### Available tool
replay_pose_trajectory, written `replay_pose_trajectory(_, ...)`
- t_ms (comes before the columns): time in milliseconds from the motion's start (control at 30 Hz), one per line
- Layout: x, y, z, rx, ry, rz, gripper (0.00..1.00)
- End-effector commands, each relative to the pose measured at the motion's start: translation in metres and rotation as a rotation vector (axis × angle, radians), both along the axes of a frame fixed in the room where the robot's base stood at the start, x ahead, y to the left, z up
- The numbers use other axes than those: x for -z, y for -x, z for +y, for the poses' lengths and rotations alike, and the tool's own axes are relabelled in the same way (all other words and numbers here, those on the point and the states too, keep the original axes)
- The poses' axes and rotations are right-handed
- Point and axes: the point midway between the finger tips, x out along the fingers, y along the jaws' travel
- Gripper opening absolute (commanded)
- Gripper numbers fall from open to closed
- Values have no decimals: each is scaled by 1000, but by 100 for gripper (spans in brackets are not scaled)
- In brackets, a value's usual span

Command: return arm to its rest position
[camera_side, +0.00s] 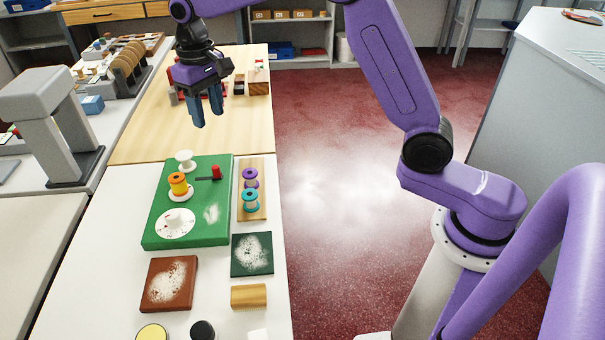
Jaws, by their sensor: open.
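My gripper (207,108) hangs from my purple arm, fingers pointing down, above the wooden part of the counter. It is open and I see nothing between its blue fingers. It is apart from the green board (218,232), which lies nearer the camera on the white counter. On the board are an orange spool (178,184), a white spool (185,160), a white dial (175,223) and a small red knob (216,171) beside a dark bar.
A wooden strip (252,208) holds a purple spool (250,178) and a teal spool (250,200). A brown swatch (157,302), a dark green swatch (239,267) and a wooden block (249,297) lie nearer. A grey press (50,125) stands left. Red floor (330,200) lies right.

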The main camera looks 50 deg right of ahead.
Motion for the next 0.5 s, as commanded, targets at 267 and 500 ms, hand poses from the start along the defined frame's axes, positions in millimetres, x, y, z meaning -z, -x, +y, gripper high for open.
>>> replay_pose_trajectory(267,-9,76,11,-214,-3,-6,46)
replay_pose_trajectory(500,-8,147,4,-395,-5,-11,46)
